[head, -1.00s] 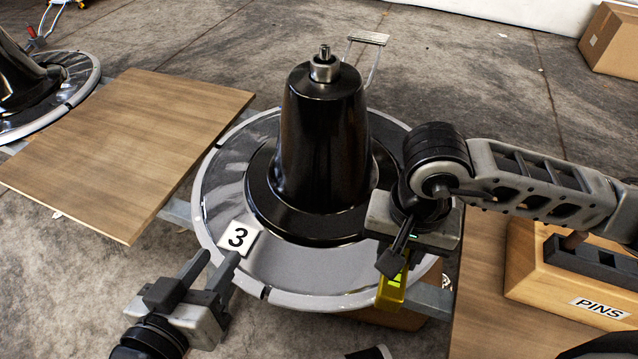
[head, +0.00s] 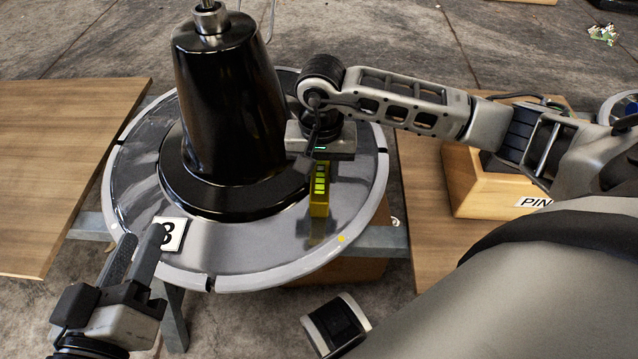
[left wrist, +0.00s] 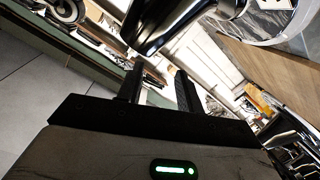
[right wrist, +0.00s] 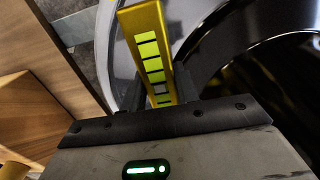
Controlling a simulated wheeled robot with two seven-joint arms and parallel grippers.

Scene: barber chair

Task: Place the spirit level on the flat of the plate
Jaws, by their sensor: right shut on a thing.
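The spirit level (head: 320,190) is a yellow bar with bright green windows. It also shows in the right wrist view (right wrist: 148,50). My right gripper (head: 318,160) is shut on it over the right part of the plate. The plate (head: 250,262) is a round, shiny grey disc with a pale rim and a black cone standing on its middle. Whether the level's lower end touches the plate I cannot tell. My left gripper (head: 140,255) is open and empty at the plate's front left edge, near a white number tag (head: 172,235).
A wooden board (head: 60,150) lies to the left. Another wooden top (head: 430,220) on the right bears a wooden block labelled PINS (head: 480,190). The black cone (head: 225,100) stands close to the level.

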